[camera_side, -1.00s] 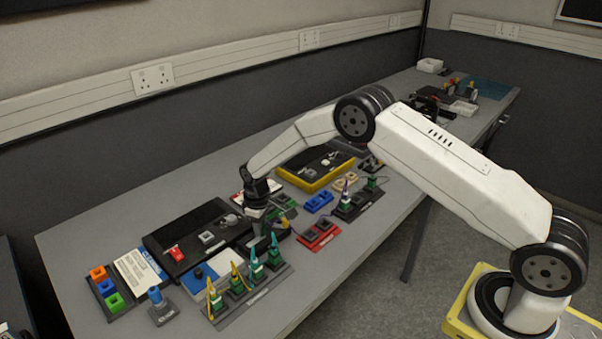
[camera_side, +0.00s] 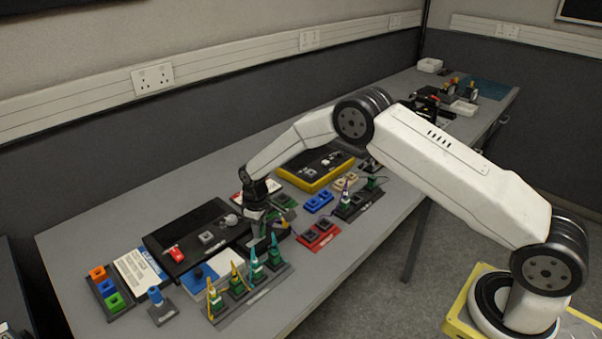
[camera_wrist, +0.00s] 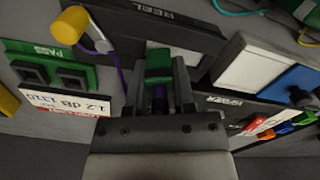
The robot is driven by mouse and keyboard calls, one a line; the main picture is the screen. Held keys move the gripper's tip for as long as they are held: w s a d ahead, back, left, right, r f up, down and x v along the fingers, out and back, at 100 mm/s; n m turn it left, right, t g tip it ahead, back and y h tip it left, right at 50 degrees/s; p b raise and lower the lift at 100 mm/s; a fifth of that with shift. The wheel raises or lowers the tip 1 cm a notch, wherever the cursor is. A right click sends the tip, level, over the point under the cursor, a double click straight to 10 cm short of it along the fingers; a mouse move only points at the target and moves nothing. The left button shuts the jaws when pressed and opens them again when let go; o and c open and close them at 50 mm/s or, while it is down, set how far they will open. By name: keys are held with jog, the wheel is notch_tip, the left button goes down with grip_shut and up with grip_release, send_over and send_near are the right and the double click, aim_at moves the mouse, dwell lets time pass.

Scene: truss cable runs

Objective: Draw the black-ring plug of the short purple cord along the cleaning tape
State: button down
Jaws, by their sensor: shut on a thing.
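In the wrist view, my gripper (camera_wrist: 160,92) is shut on a green plug (camera_wrist: 159,62) with a purple boot (camera_wrist: 159,97) between the fingers. A purple cord (camera_wrist: 117,70) runs at the left, up toward a yellow cap (camera_wrist: 70,25). A black ring on the plug cannot be made out. Past the plug lies a dark unit marked REEL (camera_wrist: 145,12), with a pale strip (camera_wrist: 190,57) beside the plug that may be tape; contact cannot be told. In the side view, my gripper (camera_side: 257,222) is low over the bench's middle, and the plug is largely hidden there.
A green PASS board (camera_wrist: 45,70) with two dark sockets lies left in the wrist view. A white-and-blue panel (camera_wrist: 255,65) lies right. In the side view, a rack of plugs (camera_side: 250,295) stands in front, a red block (camera_side: 318,235) to the right.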

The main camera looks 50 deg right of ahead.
aim_at(251, 245)
jog(key=shift+a+f, duration=0.1)
jog(key=shift+a, duration=1.7)
dwell(2.8)
jog(key=shift+d, duration=1.35)
dwell(2.1)
